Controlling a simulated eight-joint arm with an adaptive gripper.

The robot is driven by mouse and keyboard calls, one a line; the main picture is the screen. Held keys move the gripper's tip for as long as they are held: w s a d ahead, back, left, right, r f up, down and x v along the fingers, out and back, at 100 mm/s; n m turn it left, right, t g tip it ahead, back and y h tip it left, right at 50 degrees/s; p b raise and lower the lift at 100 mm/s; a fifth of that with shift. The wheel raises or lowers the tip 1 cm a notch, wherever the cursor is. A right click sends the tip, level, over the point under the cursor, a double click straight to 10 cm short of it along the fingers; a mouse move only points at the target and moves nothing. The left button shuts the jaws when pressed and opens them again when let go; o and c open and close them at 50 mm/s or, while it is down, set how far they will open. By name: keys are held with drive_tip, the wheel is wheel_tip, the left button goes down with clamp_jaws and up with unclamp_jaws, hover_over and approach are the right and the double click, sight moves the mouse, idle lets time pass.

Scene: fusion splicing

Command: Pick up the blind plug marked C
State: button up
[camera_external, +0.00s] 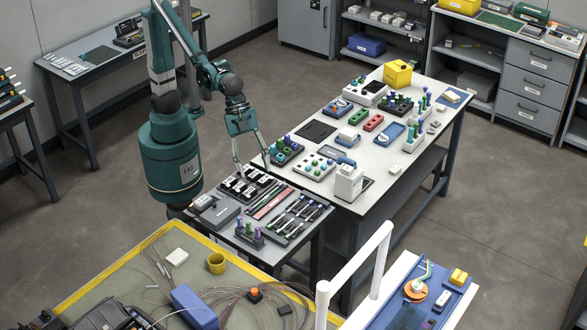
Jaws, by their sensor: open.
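My gripper (252,168) is open, with its two long fingers spread and pointing down. It is over the near end of the white-topped workbench (350,205), close to the dark tray (250,187) with black and white parts. Nothing shows between the fingers. I cannot pick out the blind plug marked C, as the markings are too small to read. Small plug-like parts stand in a blue holder (285,151) just right of the gripper and on a white block (314,166) further right.
A dark rack of slim tools (296,219) and a holder with purple and green pegs (249,236) lie in front. A white upright device (349,182) stands to the right. A yellow box (397,74) is at the far end. A yellow-edged table (120,266) stands nearer.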

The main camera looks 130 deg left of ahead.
drive_tip(key=w+d+f+m+g, duration=0.1)
drive_tip(key=w+d+f+m, duration=0.3)
drive_tip(key=w+d+f, duration=0.7)
drive_tip(key=m+g+h, duration=0.1)
drive_tip(key=m, duration=0.2)
approach(252, 292)
wheel_tip(252, 292, down, 2)
drive_tip(key=a, duration=0.1)
drive_tip(key=shift+d+f, duration=0.3)
drive_tip(key=shift+f, duration=0.3)
drive_tip(key=shift+b+x, duration=0.35)
drive_tip(key=shift+x, duration=1)
drive_tip(key=shift+b+x, duration=0.5)
drive_tip(key=shift+x, duration=2.1)
drive_tip(key=shift+d, duration=0.1)
